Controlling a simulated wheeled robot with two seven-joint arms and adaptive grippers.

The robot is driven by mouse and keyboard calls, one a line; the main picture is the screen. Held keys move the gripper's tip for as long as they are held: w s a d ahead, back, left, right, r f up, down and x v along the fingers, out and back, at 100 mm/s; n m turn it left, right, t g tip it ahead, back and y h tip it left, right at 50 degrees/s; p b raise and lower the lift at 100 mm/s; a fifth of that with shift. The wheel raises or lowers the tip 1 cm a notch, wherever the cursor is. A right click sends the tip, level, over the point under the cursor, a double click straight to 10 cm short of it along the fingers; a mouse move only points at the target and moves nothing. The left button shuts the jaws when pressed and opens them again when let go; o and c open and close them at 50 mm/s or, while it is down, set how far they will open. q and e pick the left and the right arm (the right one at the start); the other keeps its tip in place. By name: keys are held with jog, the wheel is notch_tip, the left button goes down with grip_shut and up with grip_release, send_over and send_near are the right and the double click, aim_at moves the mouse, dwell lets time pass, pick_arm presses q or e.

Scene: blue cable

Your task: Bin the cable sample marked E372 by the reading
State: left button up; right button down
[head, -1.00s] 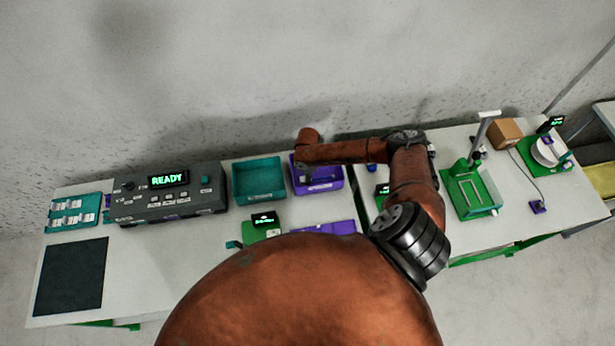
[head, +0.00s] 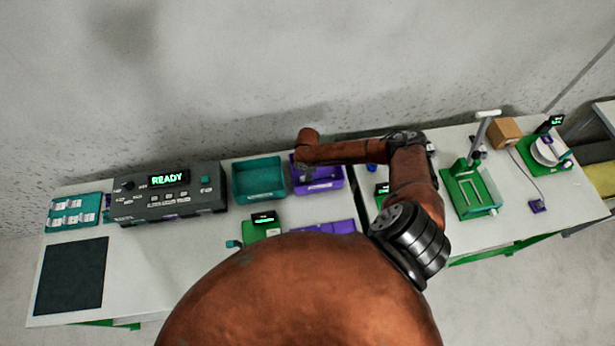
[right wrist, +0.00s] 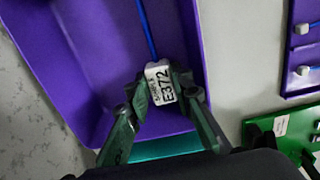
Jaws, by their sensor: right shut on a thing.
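My right gripper (right wrist: 158,98) is shut on the white tag (right wrist: 160,82) printed E372 in the right wrist view. The blue cable (right wrist: 147,30) runs up from the tag. Tag and cable are seen against the inside of the purple bin (right wrist: 75,65); how high above its floor they are I cannot tell. In the head view my right arm reaches over the purple bin (head: 328,185), its hand and the sample hidden there. A teal bin (head: 259,180) stands left of it. The grey reading instrument (head: 170,195) shows READY. My left gripper is not in view.
A purple rack with blue cable samples (right wrist: 303,50) lies beside the bin. A small green device with a display (head: 262,228) stands in front of the bins. A dark mat (head: 72,275) and teal tag tray (head: 75,212) lie at left. A green press (head: 470,190) stands at right.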

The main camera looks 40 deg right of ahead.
jog(key=shift+f+b, duration=0.65)
jog(key=shift+f, duration=0.65)
dwell(0.5)
jog(key=c, duration=1.6)
grip_release()
notch_tip(320, 180, up, 9)
jog(key=p, duration=0.9)
jog(key=shift+r, duration=0.2)
notch_tip(320, 180, up, 3)
jog(key=shift+f+p, duration=0.2)
jog(key=shift+p, duration=0.35)
